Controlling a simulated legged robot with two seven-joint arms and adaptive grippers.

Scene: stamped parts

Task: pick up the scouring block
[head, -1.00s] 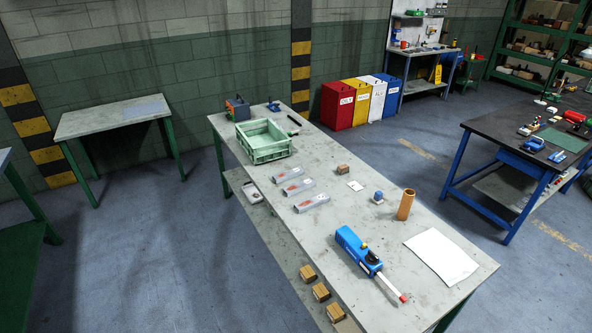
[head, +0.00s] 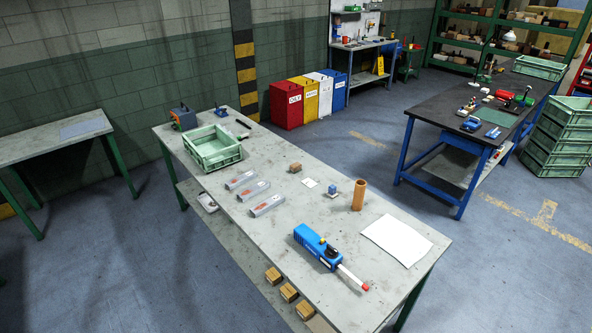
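A small brown block (head: 295,167) sits on the grey workbench (head: 225,222), behind a white card (head: 310,183); it may be the scouring block, but I cannot tell for sure at this size. A small blue block (head: 360,187) stands on a pale base just left of an upright orange-brown tube (head: 358,200). Several brown blocks (head: 289,292) with darker bands sit on the shelf below the bench's near edge. Neither of my grippers is in view.
The bench also holds a green crate (head: 222,160), several grey packs (head: 267,205), a blue tool (head: 315,243) with a pale red-tipped bar, and a white sheet (head: 397,240). A dark-topped bench (head: 440,110) and stacked green crates (head: 560,135) stand right. The floor between benches is clear.

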